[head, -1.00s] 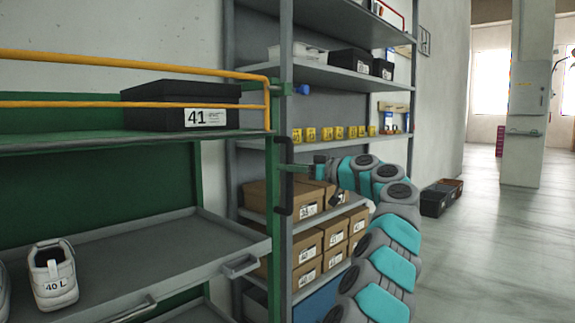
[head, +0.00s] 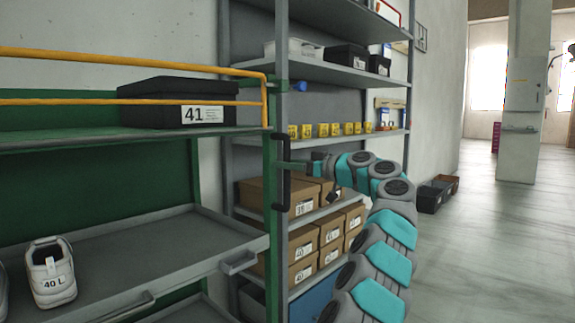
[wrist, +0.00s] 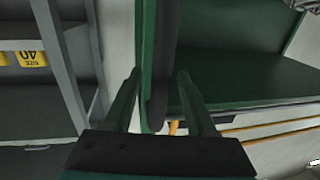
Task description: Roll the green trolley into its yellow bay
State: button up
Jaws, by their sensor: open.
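The green trolley (head: 194,165) fills the left of the head view. It has a yellow top rail (head: 130,62) and grey trays. Its black upright handle (head: 283,190) is on the right end post. My gripper (head: 285,165) reaches the handle from the right. In the wrist view my gripper (wrist: 158,76) is open, with the handle (wrist: 163,60) between its two fingers. I cannot tell whether either finger touches it. The trolley's green panel (wrist: 235,40) shows at the right there. No yellow bay marking is in view.
The trolley carries a black shoebox marked 41 (head: 178,102) and white shoes, one marked 40 L (head: 50,272). A grey shelf rack (head: 340,74) with brown boxes (head: 300,245) and yellow tags stands behind my arm. Dark crates (head: 434,194) sit by the wall. The floor (head: 490,255) at right is clear.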

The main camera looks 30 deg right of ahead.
jog(key=shift+s, duration=0.15)
jog(key=b+v, duration=0.1)
jog(key=v, duration=0.6)
jog(key=shift+s+d, duration=0.2)
